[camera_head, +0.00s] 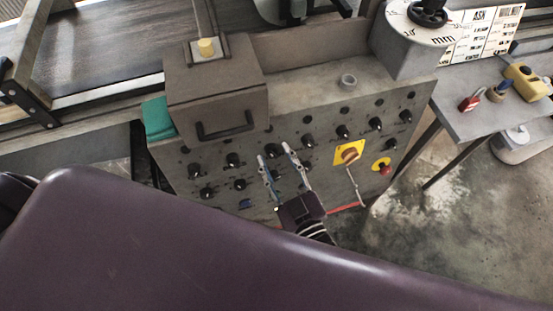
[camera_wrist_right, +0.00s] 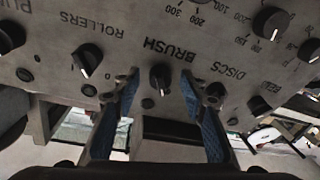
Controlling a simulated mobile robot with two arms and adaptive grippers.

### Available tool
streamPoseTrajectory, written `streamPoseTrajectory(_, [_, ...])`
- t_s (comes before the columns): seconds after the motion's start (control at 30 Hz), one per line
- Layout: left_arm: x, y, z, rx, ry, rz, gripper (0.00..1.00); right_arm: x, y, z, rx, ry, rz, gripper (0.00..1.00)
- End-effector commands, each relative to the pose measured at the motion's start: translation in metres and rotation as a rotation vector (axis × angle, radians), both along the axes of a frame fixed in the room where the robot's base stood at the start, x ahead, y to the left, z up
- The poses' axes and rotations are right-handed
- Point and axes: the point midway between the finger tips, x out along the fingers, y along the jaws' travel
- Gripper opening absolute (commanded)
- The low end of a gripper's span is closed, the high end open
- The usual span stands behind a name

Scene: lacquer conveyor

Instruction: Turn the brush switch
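The brush switch (camera_wrist_right: 160,78) is a black rotary knob below the word BRUSH, which appears upside down in the right wrist view. In the head view it appears as a dark knob (camera_head: 271,150) on the grey control panel (camera_head: 215,208). My right gripper (camera_wrist_right: 160,84) is open, one finger on each side of the knob, with a visible gap on both sides. In the head view the right gripper (camera_head: 277,157) reaches up to the panel face from below. How near the fingertips are to the panel is hard to tell. My left gripper is not in view.
Close by are the ROLLERS knob (camera_wrist_right: 87,60) and the DISCS knob (camera_wrist_right: 214,94). A red-and-yellow main switch (camera_head: 349,153) and a red emergency button (camera_head: 383,167) sit to the right. A handled box (camera_head: 217,92) stands on the panel top.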

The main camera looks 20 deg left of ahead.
Motion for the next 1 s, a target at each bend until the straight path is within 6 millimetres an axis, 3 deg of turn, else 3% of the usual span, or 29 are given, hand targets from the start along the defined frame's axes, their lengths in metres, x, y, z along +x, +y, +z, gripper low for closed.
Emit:
streamPoseTrajectory(0.27, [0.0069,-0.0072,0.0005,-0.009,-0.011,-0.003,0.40,0.0009,0.0011,-0.0001,0.000,0.002,0.001,0.38])
streamPoseTrajectory(0.6, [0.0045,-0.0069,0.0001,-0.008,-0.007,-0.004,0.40,0.0009,0.0008,-0.0002,0.000,0.001,0.000,0.01])
streamPoseTrajectory(1.0, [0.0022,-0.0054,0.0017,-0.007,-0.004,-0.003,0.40,0.0007,0.0011,-0.0004,0.051,0.037,-0.012,0.00])
